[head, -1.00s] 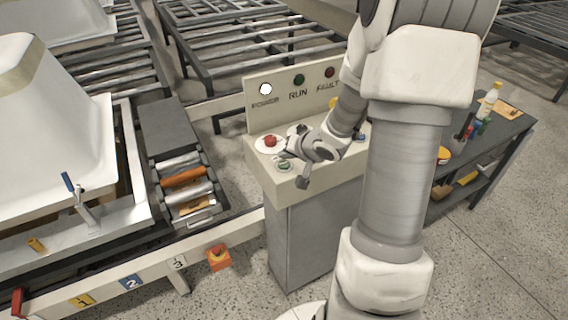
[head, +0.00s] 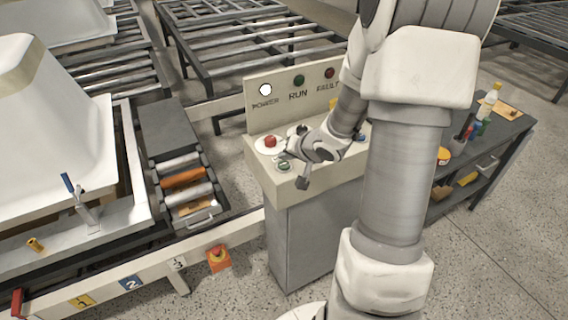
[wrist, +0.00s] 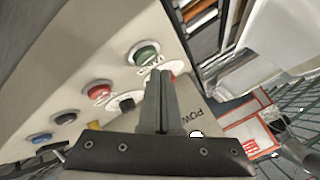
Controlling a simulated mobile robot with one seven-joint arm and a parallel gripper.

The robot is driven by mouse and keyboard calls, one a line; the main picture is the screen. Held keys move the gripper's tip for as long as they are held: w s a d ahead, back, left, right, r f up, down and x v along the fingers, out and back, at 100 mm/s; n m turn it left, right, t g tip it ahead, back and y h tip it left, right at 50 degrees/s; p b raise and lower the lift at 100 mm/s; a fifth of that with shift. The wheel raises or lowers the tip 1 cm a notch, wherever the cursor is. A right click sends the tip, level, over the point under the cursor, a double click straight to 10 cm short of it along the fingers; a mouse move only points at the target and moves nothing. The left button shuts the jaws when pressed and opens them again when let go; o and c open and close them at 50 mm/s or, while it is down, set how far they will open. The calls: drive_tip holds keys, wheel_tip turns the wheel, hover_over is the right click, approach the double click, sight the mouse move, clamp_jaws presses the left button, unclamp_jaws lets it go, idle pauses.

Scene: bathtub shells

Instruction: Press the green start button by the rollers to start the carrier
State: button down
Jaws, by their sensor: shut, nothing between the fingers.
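The green start button (head: 284,166) sits in a pale ring on the sloped top of the cream control console (head: 256,160). In the wrist view the green button (wrist: 145,53) stands proud of the panel, with a label beside it.
A red button (wrist: 100,91) and a black selector (wrist: 127,100) are close by on the panel. The upright board has a lit white POWER lamp (head: 265,90) and dark RUN (head: 299,80) and FAULT lamps. The rollers (head: 184,178) and a tub shell (head: 50,110) are at left.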

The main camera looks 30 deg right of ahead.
drive_tip(key=shift+f, duration=0.15)
idle(0.5)
drive_tip(key=shift+f, duration=0.3)
